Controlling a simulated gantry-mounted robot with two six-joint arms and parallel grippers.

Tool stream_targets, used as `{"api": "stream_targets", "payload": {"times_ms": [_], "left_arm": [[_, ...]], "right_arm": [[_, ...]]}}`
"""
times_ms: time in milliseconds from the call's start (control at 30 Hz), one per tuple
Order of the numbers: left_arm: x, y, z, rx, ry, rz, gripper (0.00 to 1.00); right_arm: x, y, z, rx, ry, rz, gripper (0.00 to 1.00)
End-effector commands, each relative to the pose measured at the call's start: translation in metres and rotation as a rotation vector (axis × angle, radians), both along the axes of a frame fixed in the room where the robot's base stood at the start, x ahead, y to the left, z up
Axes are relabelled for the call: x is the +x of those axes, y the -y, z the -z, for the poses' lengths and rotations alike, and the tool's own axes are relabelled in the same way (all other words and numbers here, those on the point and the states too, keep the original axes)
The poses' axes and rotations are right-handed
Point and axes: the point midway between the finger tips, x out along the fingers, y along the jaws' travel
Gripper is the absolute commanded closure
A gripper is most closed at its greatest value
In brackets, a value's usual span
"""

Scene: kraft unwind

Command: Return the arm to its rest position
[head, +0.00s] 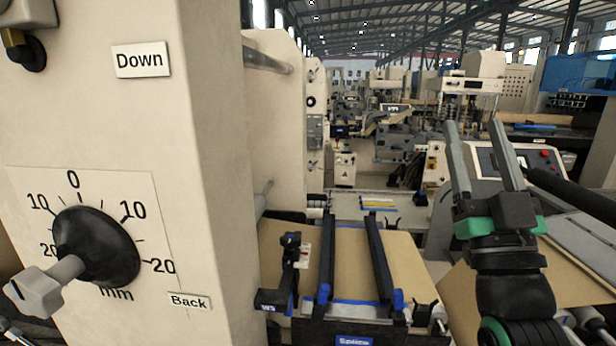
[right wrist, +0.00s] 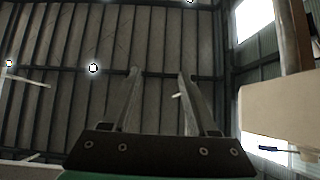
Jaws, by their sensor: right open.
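My right arm rises from the bottom right of the head view, and its gripper (head: 472,126) points upward with its two long grey fingers spread apart. The fingers are empty. In the right wrist view the same gripper (right wrist: 158,74) shows both fingers apart against the roof, with nothing between them. My left gripper is not clearly in view.
A beige machine housing (head: 215,150) with a black dial (head: 97,246) fills the left. Brown kraft paper (head: 410,268) runs over the splice table under two dark bars (head: 378,256). A control panel (head: 545,160) stands behind the right gripper. Free air surrounds the fingers.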

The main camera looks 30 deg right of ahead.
Motion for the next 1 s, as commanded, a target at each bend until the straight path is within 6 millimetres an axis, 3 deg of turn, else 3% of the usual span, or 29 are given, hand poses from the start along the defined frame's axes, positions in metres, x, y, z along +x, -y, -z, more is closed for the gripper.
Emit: {"api": "stream_targets", "payload": {"times_ms": [33,100,267,300,467,800,900,1000], "left_arm": [[0.000,0.000,0.000,0.000,0.000,0.000,0.62],[0.000,0.000,0.000,0.000,0.000,0.000,0.62],[0.000,0.000,0.000,0.000,0.000,0.000,0.62],[0.001,0.000,-0.037,0.000,-0.004,0.000,0.62],[0.000,0.000,-0.106,0.000,0.002,0.000,0.62],[0.000,0.000,-0.263,0.000,0.001,0.000,0.62],[0.000,0.000,-0.292,0.000,0.001,0.000,0.62],[0.000,0.000,-0.306,0.000,0.000,0.000,0.62]], "right_arm": [[-0.006,-0.043,-0.005,0.026,0.015,-0.135,0.41],[-0.016,-0.092,-0.008,0.054,0.018,-0.305,0.41],[-0.057,-0.194,-0.009,0.068,0.003,-0.660,0.41],[-0.052,-0.187,-0.047,0.070,-0.001,-0.639,0.41],[-0.051,-0.185,-0.114,0.071,-0.002,-0.631,0.41],[-0.050,-0.184,-0.271,0.071,-0.002,-0.627,0.41],[-0.050,-0.184,-0.300,0.071,-0.003,-0.627,0.41],[-0.050,-0.183,-0.314,0.071,-0.003,-0.626,0.41]]}}
